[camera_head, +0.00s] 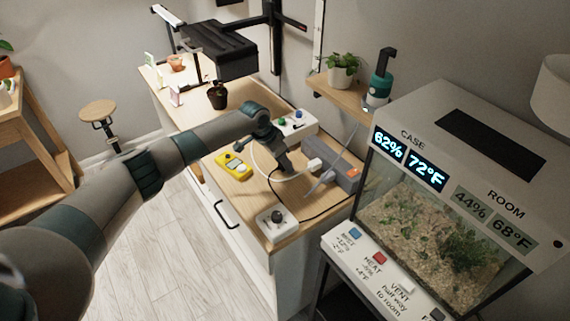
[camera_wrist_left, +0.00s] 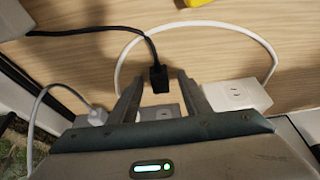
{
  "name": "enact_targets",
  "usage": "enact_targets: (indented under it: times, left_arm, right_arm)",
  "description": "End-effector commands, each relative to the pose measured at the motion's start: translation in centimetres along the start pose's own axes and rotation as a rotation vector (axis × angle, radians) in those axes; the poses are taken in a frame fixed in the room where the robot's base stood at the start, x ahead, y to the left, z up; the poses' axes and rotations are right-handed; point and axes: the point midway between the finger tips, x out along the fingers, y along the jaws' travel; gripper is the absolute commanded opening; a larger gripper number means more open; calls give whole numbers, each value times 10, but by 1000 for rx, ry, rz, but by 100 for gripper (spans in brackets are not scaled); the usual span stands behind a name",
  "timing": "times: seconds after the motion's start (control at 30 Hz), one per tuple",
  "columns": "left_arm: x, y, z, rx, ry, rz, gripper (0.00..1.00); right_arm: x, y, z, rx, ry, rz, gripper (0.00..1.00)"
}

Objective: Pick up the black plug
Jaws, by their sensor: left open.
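The black plug (camera_wrist_left: 159,78) is on the end of a black cord (camera_wrist_left: 125,28) in the left wrist view. It lies between the fingertips of my left gripper (camera_wrist_left: 160,82), with a gap on each side; I cannot tell its exact height relative to the tips. In the head view my left gripper (camera_head: 284,166) points down over the wooden top, and the plug is not clearly visible there. The gripper is open and holds nothing. My right gripper is not in view.
A grey power strip (camera_head: 345,178), a white cable, a white knob box (camera_head: 277,222), a yellow meter (camera_head: 234,165) and a white box with coloured knobs (camera_head: 296,125) surround the gripper. A glass terrarium (camera_head: 440,220) stands at right. Bare wood shows in front of the plug.

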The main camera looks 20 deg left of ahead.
Motion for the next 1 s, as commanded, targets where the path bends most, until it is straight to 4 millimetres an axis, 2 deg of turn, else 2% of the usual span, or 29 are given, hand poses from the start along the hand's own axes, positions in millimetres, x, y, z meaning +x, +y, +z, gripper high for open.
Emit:
enact_targets:
  times: [0.37, 0.47, 0.57, 1.0]
  left_arm:
    - [0, 0, 0, -1, 0, 0, 44]
    - [0, 0, 0, -1, 0, 0, 25]
    - [0, 0, 0, -1, 0, 0, 1]
    - [-4, 0, -2, -1, 1, 0, 0]
  right_arm:
    - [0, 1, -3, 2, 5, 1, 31]
    - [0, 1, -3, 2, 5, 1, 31]
    - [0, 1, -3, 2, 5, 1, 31]
    - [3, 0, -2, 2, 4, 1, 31]
